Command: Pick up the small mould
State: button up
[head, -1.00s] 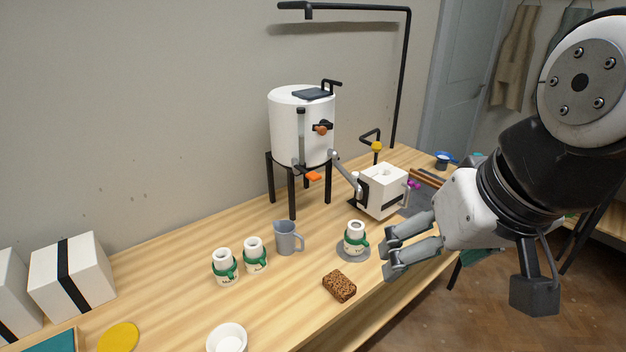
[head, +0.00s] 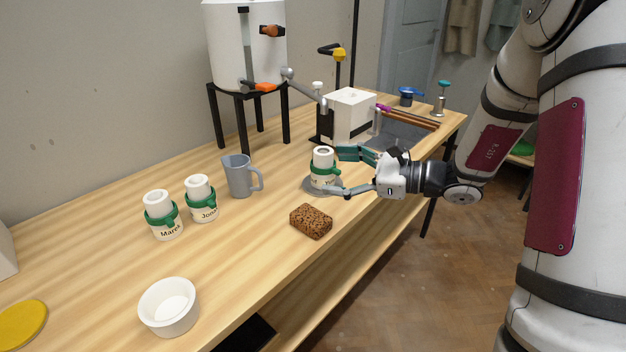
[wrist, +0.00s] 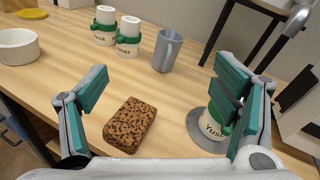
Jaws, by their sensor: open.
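A white block with a black band (head: 350,112), its shape like a strapped mould, stands by the tank's pipe. Several white cylinders have green bands, handles and names. One (head: 323,160) stands upright on a grey disc (head: 309,187); I cannot tell which object is the small mould. My gripper (head: 346,170) is open and empty, just right of the disc cylinder. In the wrist view my gripper (wrist: 165,88) has its fingers wide apart. The named cylinder (wrist: 214,128) there is partly hidden by the right finger. A brown speckled block (wrist: 130,125) shows between the fingers, on the table.
Two named cylinders (head: 163,222) and a grey jug (head: 238,178) stand left. A white bowl (head: 168,308) and yellow disc (head: 20,325) are at front left. A white tank (head: 230,45) stands on black legs behind. A grey tray (head: 400,132) lies right. The front table edge is close.

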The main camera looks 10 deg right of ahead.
aim_at(331, 170)
jog(key=w+d+f+m+t+h+b, duration=0.1)
jog(key=w+d+f+m, duration=0.1)
jog(key=d+f, duration=0.1)
jog(key=w+d+f+m+t+h+b, duration=0.1)
jog(key=w+d+f+m+t, duration=0.1)
jog(key=f, duration=0.2)
jog(key=w+d+f+m+t+b, duration=0.1)
jog(key=w+d+f+m+t, duration=0.1)
jog(key=d+f, duration=0.1)
jog(key=shift+w+d+f+h, duration=0.15)
jog(key=shift+w+d+h, duration=0.15)
jog(key=shift+h, duration=0.1)
jog(key=shift+w+d+f+m, duration=0.15)
jog(key=shift+w+m, duration=0.1)
jog(key=shift+m, duration=0.15)
jog(key=b+x, duration=0.2)
jog(key=x, duration=1.1)
jog(key=shift+w, duration=0.3)
jog(key=shift+r, duration=0.25)
jog(key=c, duration=1.5)
